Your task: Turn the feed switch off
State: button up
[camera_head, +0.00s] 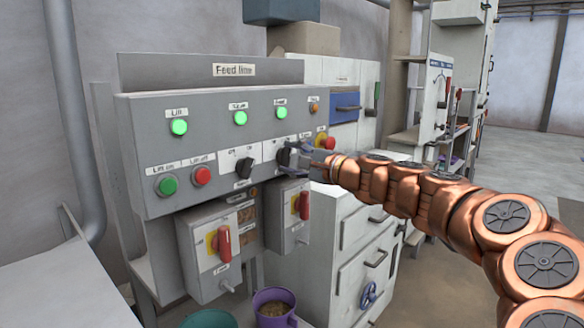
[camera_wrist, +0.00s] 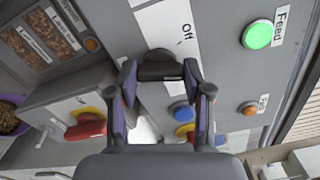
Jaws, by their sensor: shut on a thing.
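A black rotary switch (camera_head: 283,157) sits on the grey Feed line panel (camera_head: 140,140), below the green lit Feed lamp (camera_head: 280,112). In the wrist view this black knob (camera_wrist: 163,69) stands on a white plate marked "Off". My gripper (camera_head: 292,156) reaches it from the right, and its two fingers are shut on the knob, one on each side. The fingers (camera_wrist: 160,72) partly hide the knob and its plate, and its exact pointer direction is hard to tell. The Feed lamp also glows in the wrist view (camera_wrist: 258,35).
Another black knob (camera_head: 244,167) is just left. A red emergency button (camera_head: 325,141) on yellow is close to my gripper's right. Red-handled isolators (camera_head: 224,243) (camera_head: 304,205) stick out below. Green (camera_head: 167,185) and red (camera_head: 201,175) buttons are farther left. Open floor lies right.

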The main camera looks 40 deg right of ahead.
jog(key=n+b, duration=0.4)
jog(key=b, duration=0.1)
jog(key=n+b, duration=0.3)
jog(key=shift+f, duration=0.3)
jog(key=shift+r+n+b, duration=0.2)
jog(key=shift+n+b, duration=0.9)
jog(key=shift+b, duration=0.05)
jog(key=o, duration=1.2)
jog(key=shift+c, duration=0.2)
jog(key=v, duration=1.2)
